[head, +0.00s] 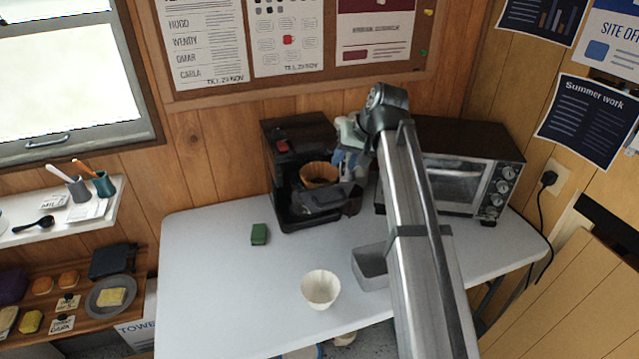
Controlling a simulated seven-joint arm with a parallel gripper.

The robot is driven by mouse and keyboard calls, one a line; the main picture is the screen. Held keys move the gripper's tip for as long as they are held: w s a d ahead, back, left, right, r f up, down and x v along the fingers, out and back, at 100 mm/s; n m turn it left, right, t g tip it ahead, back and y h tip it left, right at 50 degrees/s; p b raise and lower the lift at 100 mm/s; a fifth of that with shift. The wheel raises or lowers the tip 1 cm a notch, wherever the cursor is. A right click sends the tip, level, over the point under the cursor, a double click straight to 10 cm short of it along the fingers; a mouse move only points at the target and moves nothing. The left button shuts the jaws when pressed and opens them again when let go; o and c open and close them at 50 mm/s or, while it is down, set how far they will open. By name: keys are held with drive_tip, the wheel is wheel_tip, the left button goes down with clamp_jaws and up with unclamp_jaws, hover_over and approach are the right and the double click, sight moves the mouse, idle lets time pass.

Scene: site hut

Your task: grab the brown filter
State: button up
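The brown filter (318,173) sits in the dark coffee machine (283,160) at the back of the table, above a dark rounded part of the machine. Its rim shows, and its lower part is hidden. My gripper (345,166) is at the right side of the filter, in front of the machine. It overlaps the filter's right edge in this view; I cannot tell whether they touch. The fingers are small and partly hidden by my wrist, so their opening does not show clearly.
A cream paper filter (320,288) stands near the table's (215,290) front edge. A grey bin (370,266) is to its right, partly behind my arm. A small green block (259,234) lies left. A toaster oven (460,165) stands right of the machine. The table's left side is clear.

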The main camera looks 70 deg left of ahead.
drive_tip(key=x, duration=0.4)
drive_tip(key=shift+a+f, duration=0.1)
drive_tip(key=shift+f, duration=0.3)
drive_tip(key=shift+c, duration=0.2)
clamp_jaws()
